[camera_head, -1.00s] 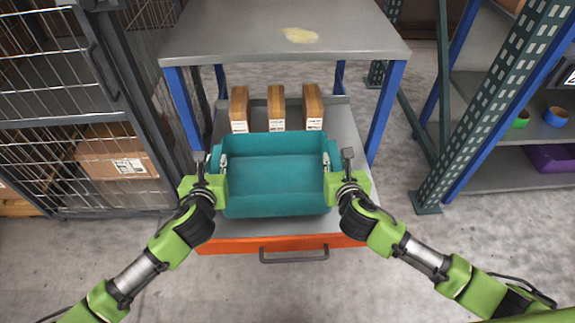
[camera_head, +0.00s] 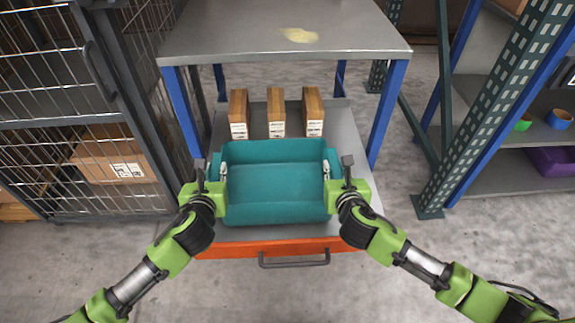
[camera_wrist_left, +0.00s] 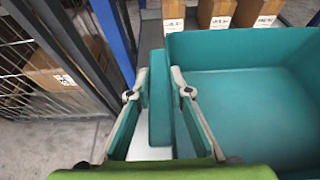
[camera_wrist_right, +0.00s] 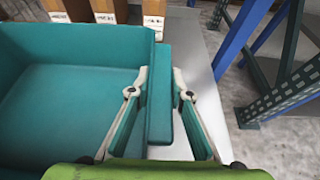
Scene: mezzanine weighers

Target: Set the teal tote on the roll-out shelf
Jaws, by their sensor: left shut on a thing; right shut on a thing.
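The teal tote (camera_head: 275,183) is empty and upright, over the front part of the grey roll-out shelf (camera_head: 345,135) in the head view. My left gripper (camera_head: 222,172) is shut on the tote's left rim. My right gripper (camera_head: 327,170) is shut on its right rim. The left wrist view shows the tote (camera_wrist_left: 240,95) with its left edge between the fingers (camera_wrist_left: 160,95). The right wrist view shows the tote (camera_wrist_right: 70,95) with its right edge between the fingers (camera_wrist_right: 160,95). I cannot tell whether the tote's bottom touches the shelf.
Three brown boxes (camera_head: 276,112) stand on the shelf behind the tote. The shelf has an orange front (camera_head: 230,249) and a dark handle (camera_head: 294,260). A grey tabletop (camera_head: 280,35) is above its rear. A wire cage (camera_head: 80,100) stands left, a rack post (camera_head: 480,110) right.

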